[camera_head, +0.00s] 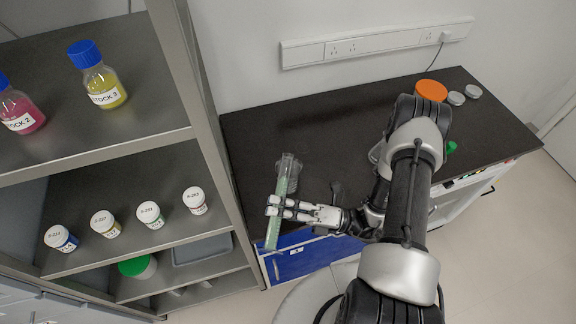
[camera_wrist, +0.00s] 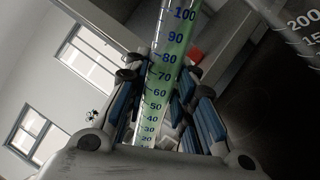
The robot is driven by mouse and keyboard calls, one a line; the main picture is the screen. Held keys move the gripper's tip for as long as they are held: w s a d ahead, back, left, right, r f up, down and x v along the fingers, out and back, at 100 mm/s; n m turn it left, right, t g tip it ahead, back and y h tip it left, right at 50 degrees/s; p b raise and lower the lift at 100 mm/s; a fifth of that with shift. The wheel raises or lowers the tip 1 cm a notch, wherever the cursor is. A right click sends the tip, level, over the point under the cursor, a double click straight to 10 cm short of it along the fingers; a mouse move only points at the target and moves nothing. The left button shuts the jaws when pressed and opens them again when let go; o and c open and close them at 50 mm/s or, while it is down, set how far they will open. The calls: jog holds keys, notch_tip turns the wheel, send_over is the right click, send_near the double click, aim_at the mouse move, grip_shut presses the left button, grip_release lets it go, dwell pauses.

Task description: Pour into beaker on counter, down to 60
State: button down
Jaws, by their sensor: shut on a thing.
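My gripper (camera_head: 275,207) is shut around a clear graduated cylinder (camera_head: 287,178) in front of the counter's left part. The cylinder holds green liquid and stands out above and below the fingers. In the wrist view the cylinder (camera_wrist: 168,75) has blue marks from 20 to 100, with green beside the upper ones; the exact liquid level is not clear. A clear beaker (camera_wrist: 303,22) with white marks 200 and 150 shows at the upper right there, apart from the cylinder. In the head view the glass behind the cylinder's top is too faint to outline. I see no stream of liquid.
The dark counter (camera_head: 350,112) has an orange round thing (camera_head: 431,90) and pale round lids (camera_head: 456,98) at the back right. A grey shelf rack (camera_head: 190,70) stands close at the left, with stock bottles (camera_head: 102,80) above and small white-capped jars (camera_head: 150,214) below.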

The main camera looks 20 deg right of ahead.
jog(key=shift+s+a+r+m+t+p, duration=0.1)
jog(key=shift+s+r+m+t+p, duration=0.15)
jog(key=shift+r+m+p, duration=0.4)
jog(key=shift+s+a+r+m+t+p, duration=0.1)
jog(key=shift+r+m+t+p, duration=0.25)
jog(key=shift+m, duration=0.4)
dwell(1.7)
jog(key=shift+r+m, duration=0.25)
jog(key=shift+m, duration=0.25)
dwell(3.1)
